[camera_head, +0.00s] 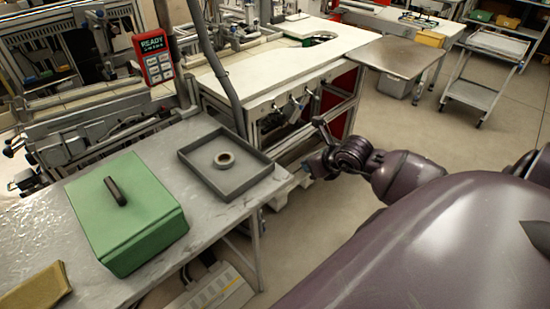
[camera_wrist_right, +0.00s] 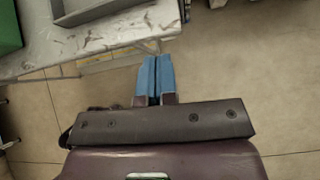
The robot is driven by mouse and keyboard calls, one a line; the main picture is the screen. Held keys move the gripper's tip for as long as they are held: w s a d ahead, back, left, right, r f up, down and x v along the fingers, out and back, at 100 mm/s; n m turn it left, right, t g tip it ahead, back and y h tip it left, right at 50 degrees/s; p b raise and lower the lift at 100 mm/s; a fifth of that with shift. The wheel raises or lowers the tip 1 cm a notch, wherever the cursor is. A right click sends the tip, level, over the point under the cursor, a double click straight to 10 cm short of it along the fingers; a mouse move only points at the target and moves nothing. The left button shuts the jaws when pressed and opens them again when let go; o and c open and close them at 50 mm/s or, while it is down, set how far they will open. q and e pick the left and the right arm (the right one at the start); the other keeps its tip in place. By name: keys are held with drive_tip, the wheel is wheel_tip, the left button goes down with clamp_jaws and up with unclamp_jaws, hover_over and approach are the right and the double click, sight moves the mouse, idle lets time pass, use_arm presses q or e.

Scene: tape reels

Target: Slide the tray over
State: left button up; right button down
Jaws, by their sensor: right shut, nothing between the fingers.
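The grey tray (camera_head: 232,190) lies on the metal table near its right end, and a small tape reel (camera_head: 224,159) lies flat inside it. Part of the tray (camera_wrist_right: 95,10) also shows at the top of the right wrist view. My right gripper (camera_head: 306,167) is just right of the table's edge, apart from the tray. In the right wrist view its blue fingers (camera_wrist_right: 155,62) are together with nothing between them, pointing toward the table edge. My left gripper is not in view.
A green case (camera_head: 130,225) with a black handle stands left of the tray on the metal table (camera_head: 190,260). A brown object (camera_head: 38,288) lies at the front left. A white workbench (camera_head: 270,70) and a red READY panel (camera_head: 153,58) stand behind. Floor is open at right.

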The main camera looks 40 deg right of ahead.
approach(275, 168)
drive_tip(key=shift+n, duration=0.3)
drive_tip(key=x, duration=0.4)
drive_tip(key=shift+w+f, duration=0.1)
drive_tip(key=shift+f, duration=0.05)
drive_tip(key=shift+w+a, duration=0.1)
drive_tip(key=shift+w, duration=0.7)
